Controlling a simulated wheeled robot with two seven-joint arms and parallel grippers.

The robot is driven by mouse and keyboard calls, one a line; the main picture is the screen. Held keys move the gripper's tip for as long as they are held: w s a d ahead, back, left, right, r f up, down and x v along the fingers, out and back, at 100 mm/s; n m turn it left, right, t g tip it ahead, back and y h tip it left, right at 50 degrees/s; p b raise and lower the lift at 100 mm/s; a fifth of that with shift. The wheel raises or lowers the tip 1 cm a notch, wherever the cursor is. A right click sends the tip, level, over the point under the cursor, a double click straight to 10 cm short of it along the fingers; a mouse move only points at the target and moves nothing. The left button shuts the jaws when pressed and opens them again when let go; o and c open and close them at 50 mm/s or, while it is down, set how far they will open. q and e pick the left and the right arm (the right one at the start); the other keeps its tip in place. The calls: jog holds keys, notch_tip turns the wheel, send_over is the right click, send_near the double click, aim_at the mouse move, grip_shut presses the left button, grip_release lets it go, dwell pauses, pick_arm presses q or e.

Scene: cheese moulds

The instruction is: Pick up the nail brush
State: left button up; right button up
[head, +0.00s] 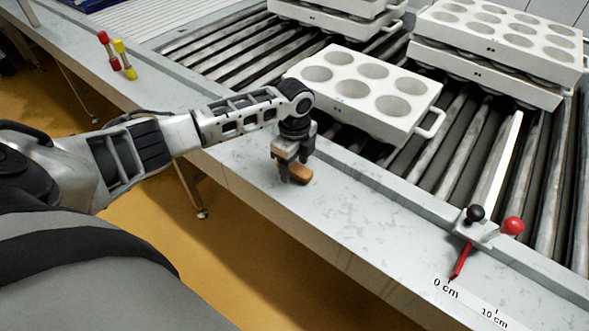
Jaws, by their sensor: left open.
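The nail brush (301,174) is a small brown block lying on the grey ledge beside the roller conveyor. My left gripper (288,178) points down right at it, with its fingers at the brush's left end. The fingers hide part of the brush, and I cannot tell whether they touch it. The left gripper is open. My right gripper is not in the head view.
A white mould block (340,57) with round cups stands on the rollers just behind the gripper. More mould blocks (497,52) are stacked at the back right. A stop with red and black knobs (477,226) sits at right. Red and yellow-handled items (125,60) stand far left.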

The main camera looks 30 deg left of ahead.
aim_at(294, 168)
pick_arm(q)
jog(key=c, duration=1.1)
jog(key=shift+r, duration=0.1)
jog(key=shift+r, duration=0.5)
notch_tip(294, 168, up, 3)
jog(key=shift+s+f, duration=0.1)
jog(key=shift+f, duration=0.1)
jog(key=s+d+r, duration=0.2)
jog(key=s+r, duration=0.1)
jog(key=s, duration=0.1)
jog(key=s+d+r, duration=0.3)
jog(key=s+d+r+p, duration=0.1)
jog(key=s+d+r, duration=0.1)
jog(key=s+r, duration=0.1)
jog(key=shift+s+d+r, duration=0.15)
jog(key=shift+s+d, duration=0.15)
jog(key=shift+s, duration=0.5)
jog(key=shift+o, duration=0.6)
